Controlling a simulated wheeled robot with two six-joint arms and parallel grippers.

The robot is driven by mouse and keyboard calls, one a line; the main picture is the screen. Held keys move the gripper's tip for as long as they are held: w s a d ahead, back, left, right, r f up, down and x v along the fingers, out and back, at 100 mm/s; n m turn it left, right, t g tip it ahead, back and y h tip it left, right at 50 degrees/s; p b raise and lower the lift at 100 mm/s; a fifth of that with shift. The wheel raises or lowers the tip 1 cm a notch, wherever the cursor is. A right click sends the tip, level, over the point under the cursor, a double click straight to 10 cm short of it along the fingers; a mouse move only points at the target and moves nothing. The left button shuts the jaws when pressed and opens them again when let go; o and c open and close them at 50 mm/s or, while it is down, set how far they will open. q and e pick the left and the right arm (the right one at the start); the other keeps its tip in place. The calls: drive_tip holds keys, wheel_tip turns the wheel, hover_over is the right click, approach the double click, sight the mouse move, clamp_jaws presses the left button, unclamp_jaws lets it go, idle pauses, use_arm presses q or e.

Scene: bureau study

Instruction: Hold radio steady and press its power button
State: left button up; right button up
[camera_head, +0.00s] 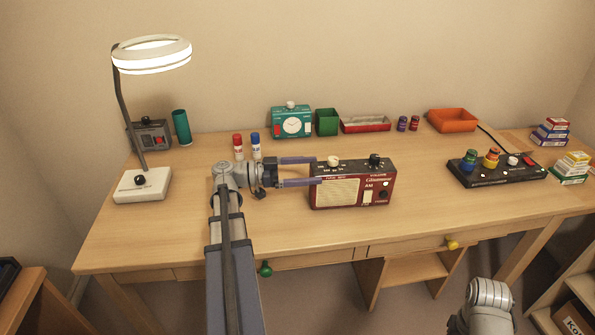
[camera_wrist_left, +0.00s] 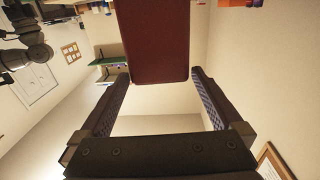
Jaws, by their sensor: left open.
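The dark red radio (camera_head: 352,187) stands upright on the desk, with a cream speaker grille on its front left and knobs on top. A small pale button and a dark knob show at its front right; I cannot tell which control is the power button. My left gripper (camera_head: 317,171) is open at the radio's left end, its fingers pointing right. In the left wrist view, the radio's plain red end (camera_wrist_left: 155,45) sits between the fingertip lines; contact cannot be told. My right arm shows at the bottom right, its gripper out of view.
The wooden desk (camera_head: 200,240) has free room in front of the radio. A lamp (camera_head: 142,185) stands left; red and blue bottles (camera_head: 256,147) stand behind my left wrist.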

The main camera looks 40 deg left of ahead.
sight(339, 166)
use_arm(q)
drive_tip(key=x, duration=0.8)
drive_tip(key=shift+w, duration=0.15)
clamp_jaws()
use_arm(e)
clamp_jaws()
idle(0.8)
idle(1.4)
